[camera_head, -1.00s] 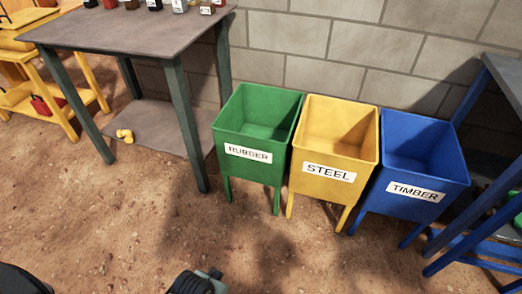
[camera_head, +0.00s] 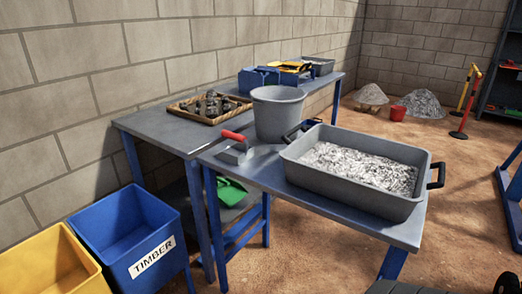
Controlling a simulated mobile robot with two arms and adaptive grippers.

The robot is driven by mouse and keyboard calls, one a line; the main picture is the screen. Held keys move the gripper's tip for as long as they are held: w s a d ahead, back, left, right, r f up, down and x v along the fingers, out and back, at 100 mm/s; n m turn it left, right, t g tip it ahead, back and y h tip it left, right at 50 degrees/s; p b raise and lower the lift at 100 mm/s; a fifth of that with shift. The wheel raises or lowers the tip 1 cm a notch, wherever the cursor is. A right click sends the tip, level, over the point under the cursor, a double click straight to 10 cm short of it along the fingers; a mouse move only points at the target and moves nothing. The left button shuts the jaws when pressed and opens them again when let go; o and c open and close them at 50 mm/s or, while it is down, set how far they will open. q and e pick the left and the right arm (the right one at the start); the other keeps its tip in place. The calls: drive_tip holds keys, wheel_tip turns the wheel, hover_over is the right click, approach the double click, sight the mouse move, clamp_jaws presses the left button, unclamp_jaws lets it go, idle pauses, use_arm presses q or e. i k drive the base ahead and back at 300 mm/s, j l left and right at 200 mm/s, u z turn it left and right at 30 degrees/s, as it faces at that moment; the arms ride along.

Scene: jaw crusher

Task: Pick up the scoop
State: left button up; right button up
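The scoop (camera_head: 236,153) has a grey metal pan and a red handle. It lies at the left end of the front blue-legged table (camera_head: 262,172), left of a large grey tray (camera_head: 340,188) of pale crushed stone and in front of a grey bucket (camera_head: 277,113). Its red handle points up and left. Nothing holds it. Only dark parts of my own body show at the bottom right edge. Neither gripper can be made out in the head view.
A second table (camera_head: 172,128) behind holds a wooden tray (camera_head: 190,117) of dark lumps and blue and yellow items. A blue TIMBER bin (camera_head: 138,262) and a yellow bin (camera_head: 50,275) stand at front left. Stone piles (camera_head: 420,104) lie at the back right. Open dirt floor lies right of the tables.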

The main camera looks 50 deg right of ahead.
sight(240, 152)
drive_tip(key=z, duration=1.35)
